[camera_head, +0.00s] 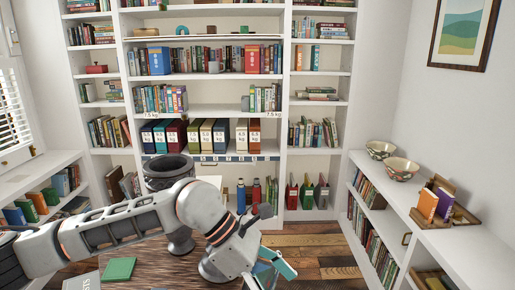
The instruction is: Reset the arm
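My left arm comes in from the left edge, bends over the table and reaches toward the lower middle. Its gripper (272,268) is near the bottom edge, beside the table's right side, with teal parts showing at its end. The arm's own links partly cover it, so I cannot tell how far its fingers are apart. I see nothing clearly held in it. My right arm and gripper are not in view.
Beneath the arm is a wooden table (150,258) with a green book (118,269) and a dark urn (168,170) behind. A tall bookcase (286,100) stands at the back. A low right shelf (440,240) bears two bowls (401,169). Plank floor (325,255) is clear between.

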